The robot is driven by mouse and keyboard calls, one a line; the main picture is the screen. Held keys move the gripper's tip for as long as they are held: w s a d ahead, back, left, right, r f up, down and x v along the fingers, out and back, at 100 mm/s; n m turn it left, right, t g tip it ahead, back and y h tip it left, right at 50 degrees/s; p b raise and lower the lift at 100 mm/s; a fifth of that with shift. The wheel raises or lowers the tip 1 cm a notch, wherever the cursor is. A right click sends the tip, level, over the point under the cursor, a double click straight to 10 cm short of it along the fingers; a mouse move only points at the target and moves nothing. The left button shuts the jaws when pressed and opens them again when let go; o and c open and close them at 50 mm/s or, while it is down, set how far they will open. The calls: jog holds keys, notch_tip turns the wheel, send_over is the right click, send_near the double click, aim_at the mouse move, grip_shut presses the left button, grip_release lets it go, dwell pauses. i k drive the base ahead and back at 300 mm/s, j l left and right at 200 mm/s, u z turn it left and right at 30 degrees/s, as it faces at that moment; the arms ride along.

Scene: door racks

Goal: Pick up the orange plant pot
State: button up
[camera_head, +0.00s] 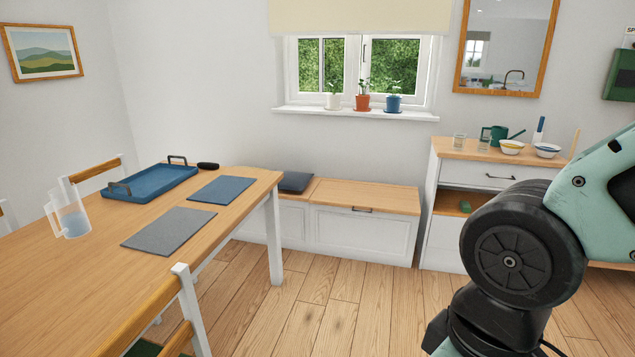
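The orange plant pot (362,103) stands upright on the white windowsill (350,113) at the back. A small green plant grows from it. It is the middle one of three pots, between a white pot (333,101) on its left and a blue pot (392,103) on its right, each with a plant. The pots stand apart with small gaps. Part of my arm fills the lower right of the view, far in front of the windowsill. My gripper is out of view.
A low bench (368,196) with a dark cushion (296,182) stands below the window. A wooden dining table (255,182) with a blue tray (150,186) takes up the left. A cabinet (445,149) stands right of the bench. The floor (330,310) between table and cabinet is clear.

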aim_at(362, 101)
jog(key=i, duration=4.15)
jog(key=i+j+z, duration=0.2)
jog(key=i, duration=0.2)
jog(key=i+j+z, duration=0.15)
jog(key=i, duration=0.25)
jog(key=i+j+z, duration=0.2)
jog(key=i, duration=0.2)
